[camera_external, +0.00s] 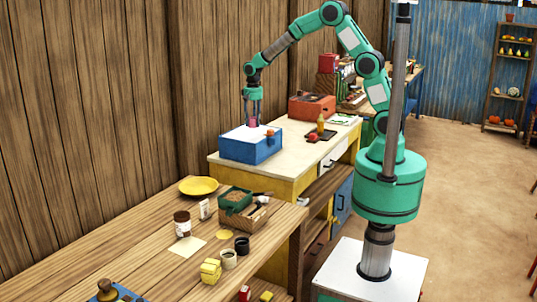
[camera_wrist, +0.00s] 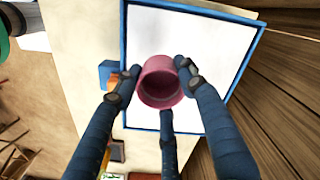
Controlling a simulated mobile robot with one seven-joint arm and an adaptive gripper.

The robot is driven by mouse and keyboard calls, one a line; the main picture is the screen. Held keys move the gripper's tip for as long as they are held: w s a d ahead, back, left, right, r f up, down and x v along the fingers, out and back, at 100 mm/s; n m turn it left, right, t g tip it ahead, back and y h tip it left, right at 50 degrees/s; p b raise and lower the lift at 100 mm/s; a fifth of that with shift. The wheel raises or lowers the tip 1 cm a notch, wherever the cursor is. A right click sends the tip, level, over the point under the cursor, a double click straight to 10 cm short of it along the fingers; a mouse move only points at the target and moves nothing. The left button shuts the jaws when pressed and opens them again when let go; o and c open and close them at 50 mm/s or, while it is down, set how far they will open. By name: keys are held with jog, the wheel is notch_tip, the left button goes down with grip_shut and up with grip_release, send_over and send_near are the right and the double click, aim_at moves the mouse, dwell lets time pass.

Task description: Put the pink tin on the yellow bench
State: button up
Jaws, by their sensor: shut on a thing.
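The pink tin (camera_wrist: 160,84) sits between the dark blue fingers of my gripper (camera_wrist: 160,88) in the wrist view, its round rim facing the camera. My gripper (camera_external: 253,106) is shut on it and points down over the blue box with a white top (camera_external: 262,150). In the outside view only a small pink patch of the tin (camera_external: 254,124) shows between the fingers. I cannot tell whether the tin touches the white top. The yellow bench (camera_external: 290,180) has a pale top and carries the blue box.
A red-orange box (camera_external: 311,106) and a dark tray with a yellow bottle (camera_external: 320,122) stand farther back on the bench. A wooden table (camera_external: 150,250) with a yellow plate (camera_external: 198,186) is nearer. A plank wall runs along the left.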

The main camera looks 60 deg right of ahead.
jog(key=s+d+f+m+b, duration=0.1)
jog(key=s+d+m, duration=0.1)
jog(key=s+d, duration=0.55)
jog(key=s+d+m, duration=0.2)
jog(key=s+d, duration=0.3)
jog(key=d, duration=0.6)
jog(key=s+d+f+m+b, duration=0.1)
jog(key=s+d+m, duration=0.1)
jog(key=s+d, duration=0.55)
jog(key=f, duration=0.3)
jog(key=w+d+f, duration=0.1)
jog(key=f, duration=0.6)
jog(key=shift+w+d+f, duration=0.35)
jog(key=shift+w, duration=0.15)
jog(key=b, duration=0.2)
send_over(288, 140)
jog(key=shift+a+f, duration=0.45)
jog(key=shift+f, duration=0.3)
jog(key=shift+f+b, duration=0.4)
jog(key=shift+f, duration=1.35)
jog(key=shift+f, duration=0.15)
